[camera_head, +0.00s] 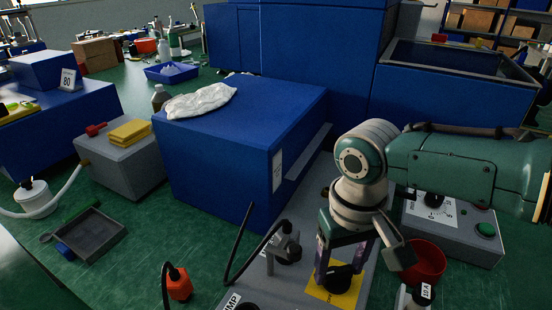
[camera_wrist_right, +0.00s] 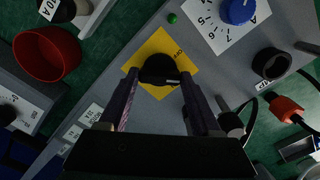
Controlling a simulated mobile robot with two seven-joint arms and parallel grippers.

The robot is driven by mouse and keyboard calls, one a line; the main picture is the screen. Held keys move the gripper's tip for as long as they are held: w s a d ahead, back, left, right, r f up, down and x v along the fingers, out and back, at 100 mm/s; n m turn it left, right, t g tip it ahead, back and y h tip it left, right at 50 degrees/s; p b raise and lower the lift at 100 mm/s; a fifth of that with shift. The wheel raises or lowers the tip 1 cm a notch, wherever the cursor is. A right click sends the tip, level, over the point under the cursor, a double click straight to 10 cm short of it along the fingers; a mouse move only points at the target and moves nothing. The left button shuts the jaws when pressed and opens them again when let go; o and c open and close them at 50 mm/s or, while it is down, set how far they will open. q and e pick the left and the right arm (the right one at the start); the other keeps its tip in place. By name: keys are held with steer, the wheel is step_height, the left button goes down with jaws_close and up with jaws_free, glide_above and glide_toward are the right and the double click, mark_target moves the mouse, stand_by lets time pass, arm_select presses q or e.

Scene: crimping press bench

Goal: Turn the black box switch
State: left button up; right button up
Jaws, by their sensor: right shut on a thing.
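The black switch knob (camera_wrist_right: 158,68) sits on a yellow plate (camera_wrist_right: 151,45) marked OFF in the right wrist view. In the head view the knob (camera_head: 341,278) and its yellow plate (camera_head: 319,293) are on the grey panel at the bottom, partly hidden by my gripper. My right gripper (camera_head: 341,266) points down over the plate, with one finger on each side of the knob, shut on it. It also shows in the right wrist view (camera_wrist_right: 160,77). My left gripper is not in view.
A red cup (camera_head: 428,262) stands right of my right gripper, near a grey box with a green button (camera_head: 486,230). A metal fitting (camera_head: 283,243) with a black cable is close on the left. A blue dial (camera_wrist_right: 238,10) shares the panel. A large blue box (camera_head: 226,150) stands behind left.

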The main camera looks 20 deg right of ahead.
steer(key=m+p, duration=0.2)
steer(key=m, duration=0.1)
steer(key=shift+a+r+m, duration=0.1)
steer(key=shift+r+m, duration=0.05)
steer(key=shift+m, duration=0.15)
steer(key=m+p, duration=0.1)
steer(key=m, duration=0.2)
steer(key=shift+m, duration=0.9)
steer(key=o, duration=1.4)
